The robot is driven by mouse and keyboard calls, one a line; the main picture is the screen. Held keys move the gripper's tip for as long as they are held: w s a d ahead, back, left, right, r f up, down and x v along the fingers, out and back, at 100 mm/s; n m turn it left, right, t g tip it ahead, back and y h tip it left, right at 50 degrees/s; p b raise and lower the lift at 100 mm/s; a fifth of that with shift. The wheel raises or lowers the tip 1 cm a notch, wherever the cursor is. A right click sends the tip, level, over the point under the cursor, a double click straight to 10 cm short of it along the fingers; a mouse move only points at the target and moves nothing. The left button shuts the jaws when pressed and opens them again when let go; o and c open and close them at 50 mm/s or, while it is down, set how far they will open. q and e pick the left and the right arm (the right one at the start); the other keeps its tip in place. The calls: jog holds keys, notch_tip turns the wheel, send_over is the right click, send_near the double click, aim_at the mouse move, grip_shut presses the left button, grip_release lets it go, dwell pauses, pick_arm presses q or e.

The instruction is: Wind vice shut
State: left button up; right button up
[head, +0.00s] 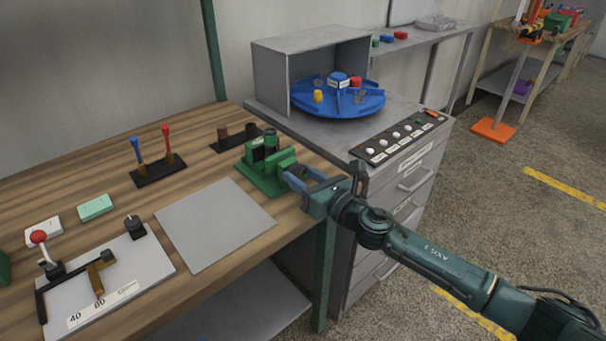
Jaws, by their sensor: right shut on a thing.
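The green vice (264,168) stands on the wooden bench near its right corner. A dark cylindrical piece (271,143) stands upright at its jaws; I cannot tell whether the jaws touch it. My right gripper (296,178) reaches in from the right and is shut at the vice's front right end, where the vice handle would be. The fingers hide most of what they hold. My left gripper is not in view.
A grey plate (215,226) lies left of the vice. Behind are a dark block with cylinders (237,138) and a stand with blue and red-handled tools (158,168). A lever fixture (105,277) is front left. A grey cabinet (405,185) with a blue turntable (338,101) adjoins the bench.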

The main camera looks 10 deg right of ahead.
jog(key=shift+m, duration=0.7)
jog(key=shift+m+p, duration=0.3)
jog(key=shift+m, duration=0.4)
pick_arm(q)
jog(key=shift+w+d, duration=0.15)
pick_arm(e)
jog(key=shift+m, duration=0.3)
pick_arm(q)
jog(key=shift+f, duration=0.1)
pick_arm(e)
jog(key=o, duration=1)
jog(key=shift+s+d, duration=0.1)
